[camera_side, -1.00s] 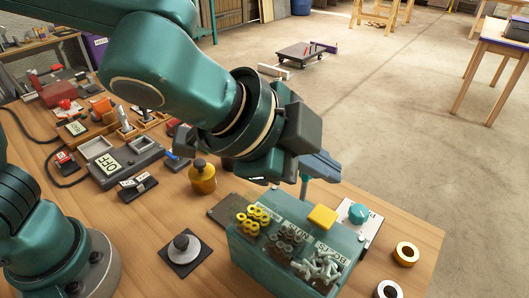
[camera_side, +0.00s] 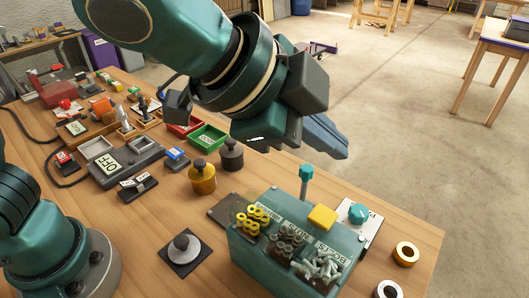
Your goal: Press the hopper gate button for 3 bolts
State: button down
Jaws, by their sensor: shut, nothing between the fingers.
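The teal hopper box (camera_side: 256,262) stands at the table's front right. Its top has labelled bays with yellow ring-like pieces (camera_side: 252,218), dark nuts (camera_side: 285,243) and silvery bolts (camera_side: 317,267). A yellow square button (camera_side: 322,217) sits on its back edge, behind the bolts bay. A teal knob on a thin post (camera_side: 306,173) stands just behind the box. A second teal knob (camera_side: 358,213) sits on a white labelled plate right of the box. My gripper (camera_side: 338,146) is shut and empty, in the air above and behind the post, apart from the button.
A yellow weight (camera_side: 202,177) and a dark weight (camera_side: 231,155) stand left of the hopper. A black plate with a knob (camera_side: 185,251) lies at front left. Rings (camera_side: 406,253) lie at right. A grey OFF box (camera_side: 124,161) is further left.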

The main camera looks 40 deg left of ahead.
send_near(327, 211)
jog(key=shift+w+d+f, duration=0.35)
jog(key=shift+w+f, duration=0.1)
jog(key=shift+w, duration=0.35)
jog(key=shift+w+d+f, duration=0.35)
jog(key=shift+w+f, duration=0.1)
jog(key=shift+w, duration=0.3)
jog(key=shift+w+d+f, duration=0.4)
jog(key=shift+w+f, duration=0.05)
jog(key=shift+w, duration=0.35)
jog(key=shift+f, duration=0.1)
dwell(0.4)
jog(key=shift+f, duration=0.3)
jog(key=shift+f, duration=0.75)
dwell(0.9)
jog(key=shift+r, duration=1.2)
jog(key=shift+r, duration=2.5)
